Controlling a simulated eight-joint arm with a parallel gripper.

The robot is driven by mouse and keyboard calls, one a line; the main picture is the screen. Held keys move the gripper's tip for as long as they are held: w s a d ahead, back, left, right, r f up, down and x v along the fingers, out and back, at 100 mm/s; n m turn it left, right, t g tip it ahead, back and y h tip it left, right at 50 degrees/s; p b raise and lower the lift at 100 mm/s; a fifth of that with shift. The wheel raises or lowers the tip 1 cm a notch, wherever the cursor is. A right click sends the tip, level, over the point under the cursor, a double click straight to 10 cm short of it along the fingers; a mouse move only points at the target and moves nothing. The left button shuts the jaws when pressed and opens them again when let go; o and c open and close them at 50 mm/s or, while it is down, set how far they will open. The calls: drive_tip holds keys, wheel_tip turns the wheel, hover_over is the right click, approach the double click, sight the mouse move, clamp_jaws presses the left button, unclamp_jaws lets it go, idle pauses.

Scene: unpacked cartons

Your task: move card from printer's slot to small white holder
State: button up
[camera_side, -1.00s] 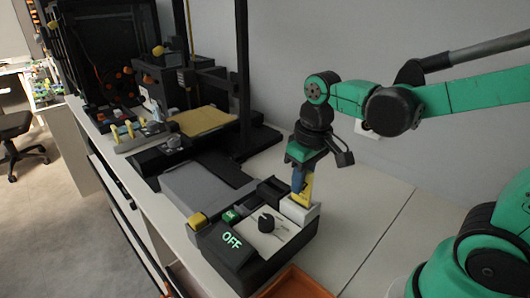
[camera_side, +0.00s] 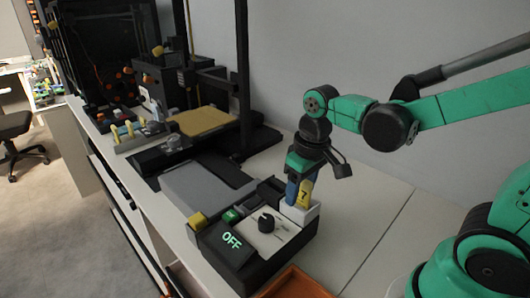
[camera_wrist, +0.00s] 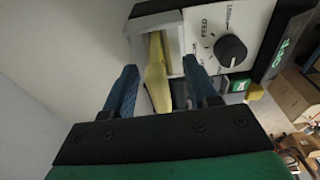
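The yellow card (camera_side: 305,192), with a dark mark on it, stands in the small white holder (camera_side: 303,214) at the back corner of a dark box. In the wrist view the card (camera_wrist: 156,78) rises between my two blue fingers, its far end inside the white holder (camera_wrist: 172,38). My gripper (camera_wrist: 160,64) is open, with a visible gap between the card and each finger. In the side view my gripper (camera_side: 297,190) is just above the holder, around the card. The card's lower end is hidden in the holder.
The dark box with a green OFF display (camera_side: 231,240) and a black dial (camera_side: 266,223) adjoins the holder. An orange tray (camera_side: 293,284) lies in front. A grey flat lid (camera_side: 195,190) is to the left.

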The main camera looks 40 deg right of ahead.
drive_tip(key=shift+r, duration=0.15)
drive_tip(key=shift+s+r, duration=0.2)
drive_tip(key=shift+r, duration=1.15)
drive_tip(key=shift+s+r, duration=0.15)
drive_tip(key=shift+r, duration=1.15)
drive_tip(key=shift+f, duration=0.1)
drive_tip(key=shift+w+f, duration=0.2)
drive_tip(key=shift+f, duration=0.75)
drive_tip(key=shift+w+f, duration=0.15)
drive_tip(key=shift+f, duration=0.75)
drive_tip(key=shift+f, duration=0.1)
drive_tip(key=shift+f, duration=0.75)
wheel_tip(320, 180, up, 8)
drive_tip(key=shift+r, duration=0.1)
drive_tip(key=w+r, duration=0.6)
drive_tip(key=r, duration=0.6)
wheel_tip(320, 180, down, 10)
drive_tip(key=shift+w+f, duration=0.2)
drive_tip(key=shift+f, duration=0.05)
